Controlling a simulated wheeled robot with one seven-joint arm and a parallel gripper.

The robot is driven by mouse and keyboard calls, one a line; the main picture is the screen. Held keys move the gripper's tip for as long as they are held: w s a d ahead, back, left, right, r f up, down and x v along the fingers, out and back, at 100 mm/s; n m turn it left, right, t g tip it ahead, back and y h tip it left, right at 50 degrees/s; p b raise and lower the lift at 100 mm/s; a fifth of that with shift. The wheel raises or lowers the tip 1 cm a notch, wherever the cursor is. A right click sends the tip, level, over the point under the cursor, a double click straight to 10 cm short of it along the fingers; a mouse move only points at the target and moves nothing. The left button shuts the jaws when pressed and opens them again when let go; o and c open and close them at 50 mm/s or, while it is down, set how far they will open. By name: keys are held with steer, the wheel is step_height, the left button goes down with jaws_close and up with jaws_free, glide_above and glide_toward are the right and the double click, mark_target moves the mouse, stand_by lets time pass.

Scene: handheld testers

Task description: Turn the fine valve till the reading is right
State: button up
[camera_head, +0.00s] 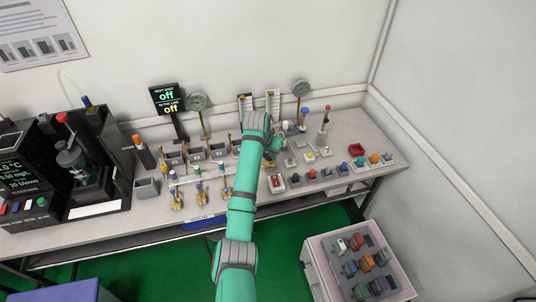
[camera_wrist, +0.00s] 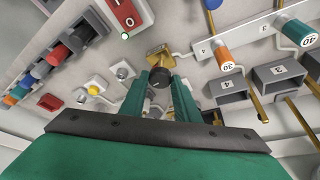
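A black round knob (camera_wrist: 159,78) on a brass valve body (camera_wrist: 160,56) shows in the wrist view, just between and beyond my green fingertips. My gripper (camera_wrist: 159,88) has its fingers apart, with a small gap visible on each side of the knob. Whether this knob is the fine valve I cannot tell. In the head view my gripper (camera_head: 272,145) is over the middle of the bench, and my arm hides what lies under it. Two round dial gauges, a left one (camera_head: 198,102) and a right one (camera_head: 301,88), stand at the back; their readings are too small to tell.
A black display (camera_head: 167,100) reads "NEXT SHUT off" and "IN THE LINE off". Grey numbered bins (camera_wrist: 228,88) and upright brass levers stand close by. A red rocker switch (camera_wrist: 125,14) and coloured buttons are on the bench. A dark machine (camera_head: 85,165) stands at left.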

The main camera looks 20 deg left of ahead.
steer(key=c, duration=0.4)
steer(key=shift+o, duration=0.2)
steer(key=shift+w+a+m+h, duration=0.15)
steer(key=shift+m+h, duration=0.55)
steer(key=shift+m, duration=1.1)
steer(key=shift+a+m, duration=0.15)
steer(key=shift+m, duration=0.25)
steer(key=o, duration=1)
steer(key=shift+s+r, duration=0.15)
steer(key=shift+s, duration=0.05)
steer(key=v, duration=1)
steer(key=shift+r, duration=0.35)
steer(key=shift+w+g, duration=0.15)
steer(key=shift+g, duration=0.15)
